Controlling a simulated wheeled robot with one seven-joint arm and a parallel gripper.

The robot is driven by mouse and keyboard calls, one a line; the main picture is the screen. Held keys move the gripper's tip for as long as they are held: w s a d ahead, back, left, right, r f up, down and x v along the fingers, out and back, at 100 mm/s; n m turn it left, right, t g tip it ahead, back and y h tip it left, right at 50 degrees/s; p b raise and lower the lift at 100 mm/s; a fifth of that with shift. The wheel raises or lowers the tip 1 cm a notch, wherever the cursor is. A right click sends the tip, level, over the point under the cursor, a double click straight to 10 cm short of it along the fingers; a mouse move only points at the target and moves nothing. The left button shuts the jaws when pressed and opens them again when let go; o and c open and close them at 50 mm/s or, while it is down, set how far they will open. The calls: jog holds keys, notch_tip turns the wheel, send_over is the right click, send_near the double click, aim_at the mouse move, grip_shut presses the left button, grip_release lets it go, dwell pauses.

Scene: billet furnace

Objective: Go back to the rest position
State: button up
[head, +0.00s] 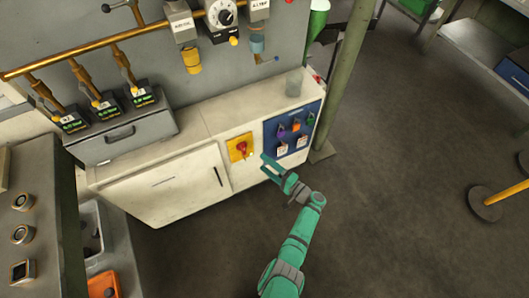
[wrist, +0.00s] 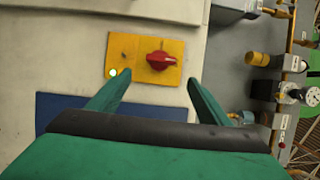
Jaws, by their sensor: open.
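My gripper (head: 270,164) is green, at the end of my green arm, in front of the white cabinet (head: 205,150). Its two fingers are spread apart with nothing between them. They also show in the wrist view (wrist: 158,92), where a yellow plate (wrist: 120,47) with a red rotary switch (wrist: 161,60) lies beyond the fingertips. The red switch also shows in the head view (head: 242,147), just left of my gripper. A small lit white lamp (wrist: 113,72) is on the plate. No contact shows between the fingers and the switch.
A blue panel (head: 294,128) with coloured padlocks and tags is close to the right of my gripper. A green post (head: 347,75) stands further right. Brass pipe (head: 110,40), valves and gauges line the wall above. Open dark floor (head: 410,160) lies to the right.

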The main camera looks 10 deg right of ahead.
jog(key=s+a+f+n+g+h, duration=0.1)
jog(key=s+a+f+g+h, duration=0.15)
jog(key=s+f, duration=0.65)
jog(key=s+a+f+g+h, duration=0.1)
jog(key=s+f+g+h, duration=0.25)
jog(key=s+f, duration=0.55)
jog(key=s+d+r+n+h, duration=0.1)
jog(key=s+r+n+h, duration=0.15)
jog(key=s, duration=0.75)
jog(key=s+r+n+t+h, duration=0.1)
jog(key=s+r+h, duration=0.1)
jog(key=s+r, duration=0.35)
jog(key=s+r+n+t+h, duration=0.1)
jog(key=s+r+h, duration=0.15)
jog(key=r, duration=0.55)
jog(key=s+a+r+n+t, duration=0.1)
jog(key=a+r+t, duration=0.1)
jog(key=r, duration=0.7)
jog(key=s+a+r+n+t+y, duration=0.1)
jog(key=s+a+r+n, duration=0.1)
jog(key=r, duration=0.7)
jog(key=s+a+r+n+t, duration=0.1)
jog(key=s+a+r+t, duration=0.1)
jog(key=r, duration=0.6)
jog(key=shift+r+t, duration=0.3)
jog(key=shift+r, duration=0.1)
jog(key=shift+n, duration=0.25)
